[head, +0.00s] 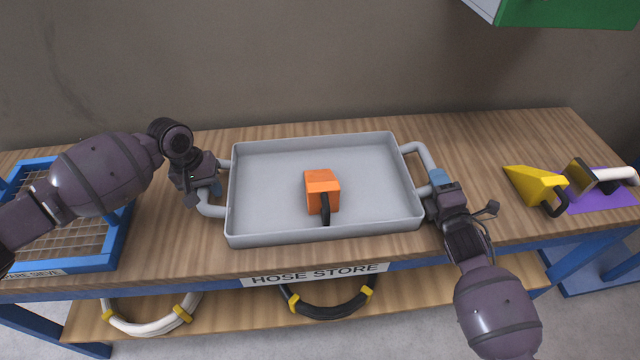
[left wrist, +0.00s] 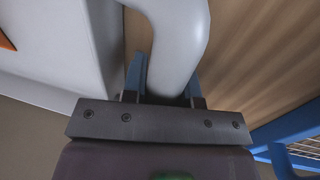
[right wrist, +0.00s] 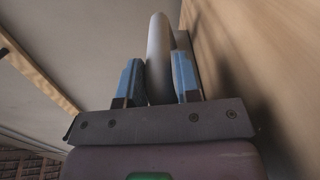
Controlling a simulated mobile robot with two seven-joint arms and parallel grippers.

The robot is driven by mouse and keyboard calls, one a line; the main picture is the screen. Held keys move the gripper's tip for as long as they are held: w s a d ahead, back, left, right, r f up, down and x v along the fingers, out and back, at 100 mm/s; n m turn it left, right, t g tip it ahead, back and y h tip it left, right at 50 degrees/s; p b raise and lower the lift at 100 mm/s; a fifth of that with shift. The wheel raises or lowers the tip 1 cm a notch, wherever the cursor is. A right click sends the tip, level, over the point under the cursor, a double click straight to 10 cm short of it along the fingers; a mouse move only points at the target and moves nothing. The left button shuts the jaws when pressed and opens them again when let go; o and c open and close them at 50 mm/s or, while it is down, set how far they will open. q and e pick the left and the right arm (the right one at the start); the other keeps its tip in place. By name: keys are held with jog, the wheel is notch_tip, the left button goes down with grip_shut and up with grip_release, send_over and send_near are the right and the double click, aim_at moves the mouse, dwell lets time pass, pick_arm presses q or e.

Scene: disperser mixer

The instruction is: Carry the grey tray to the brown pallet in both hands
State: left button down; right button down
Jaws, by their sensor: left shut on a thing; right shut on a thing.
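The grey tray (head: 275,165) is on or just above the wooden bench; I cannot tell whether it touches. It has a tube handle at each end, and an orange scoop (head: 321,183) with a black handle lies in it. My left gripper (head: 215,186) is shut on the tray's left handle, and the handle shows between its blue fingers in the left wrist view (left wrist: 175,50). My right gripper (head: 432,190) is shut on the right handle, which also shows between the fingers in the right wrist view (right wrist: 158,60). The brown pallet is not in view.
The wooden bench (head: 490,145) has a blue-framed sieve (head: 120,240) at left. A yellow scoop (head: 532,184) and a brush (head: 590,177) on a purple mat (head: 610,200) are at right. Hoses (head: 330,310) lie on the shelf below. A green-and-white box (head: 560,12) hangs at upper right.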

pick_arm(q)
jog(key=shift+r, duration=0.15)
pick_arm(e)
jog(key=shift+r, duration=0.2)
